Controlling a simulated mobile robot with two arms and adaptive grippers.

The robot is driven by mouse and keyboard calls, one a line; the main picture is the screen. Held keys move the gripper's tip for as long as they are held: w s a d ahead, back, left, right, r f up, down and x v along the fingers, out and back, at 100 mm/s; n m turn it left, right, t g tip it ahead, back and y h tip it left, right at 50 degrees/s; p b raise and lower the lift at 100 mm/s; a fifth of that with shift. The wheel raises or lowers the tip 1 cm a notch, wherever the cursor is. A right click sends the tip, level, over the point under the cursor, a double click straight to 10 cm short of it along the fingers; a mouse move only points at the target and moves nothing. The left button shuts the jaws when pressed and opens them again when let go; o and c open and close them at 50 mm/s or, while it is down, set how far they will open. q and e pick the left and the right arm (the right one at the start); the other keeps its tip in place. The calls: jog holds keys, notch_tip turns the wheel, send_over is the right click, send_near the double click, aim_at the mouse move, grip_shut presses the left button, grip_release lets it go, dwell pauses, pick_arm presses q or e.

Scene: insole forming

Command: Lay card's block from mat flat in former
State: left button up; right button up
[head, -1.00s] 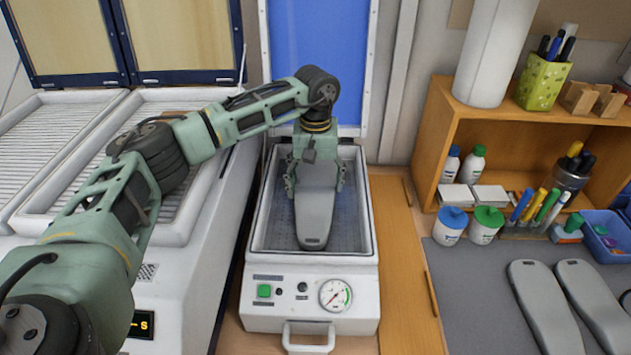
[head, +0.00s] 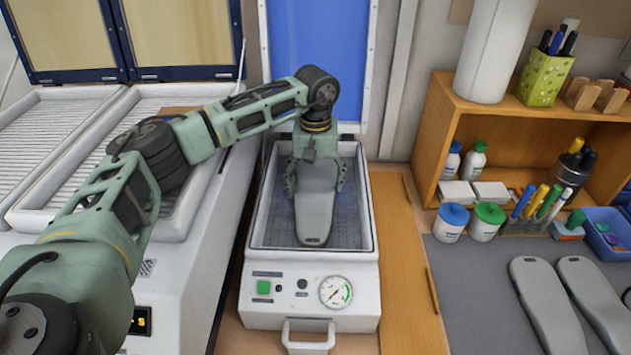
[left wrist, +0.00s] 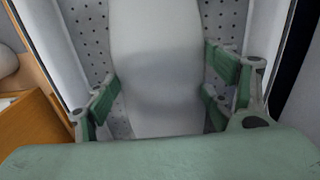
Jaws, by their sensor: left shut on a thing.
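The grey insole-shaped block (head: 316,212) is in the open former (head: 371,235), its narrow end towards the former's front panel. It also shows in the left wrist view (left wrist: 160,70), over the former's perforated bed (left wrist: 92,25). My left gripper (head: 316,182) is shut on the block, with its fingers at both long sides. In the left wrist view the fingers (left wrist: 165,90) stand at the block's edges. I cannot tell whether the block touches the bed. More grey blocks (head: 547,305) lie on the dark mat (head: 470,290) at the right. My right gripper is not in view.
The former's front has a green button (head: 264,288), a gauge (head: 335,292) and a handle (head: 308,340). Its blue lid (head: 318,60) stands raised behind. A wooden shelf (head: 440,130) with bottles and pens is at the right. A white ribbed machine (head: 190,235) stands close at the left.

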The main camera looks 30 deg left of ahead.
pick_arm(q)
jog(key=o, duration=1.7)
jog(key=shift+c, duration=0.2)
notch_tip(320, 180, up, 12)
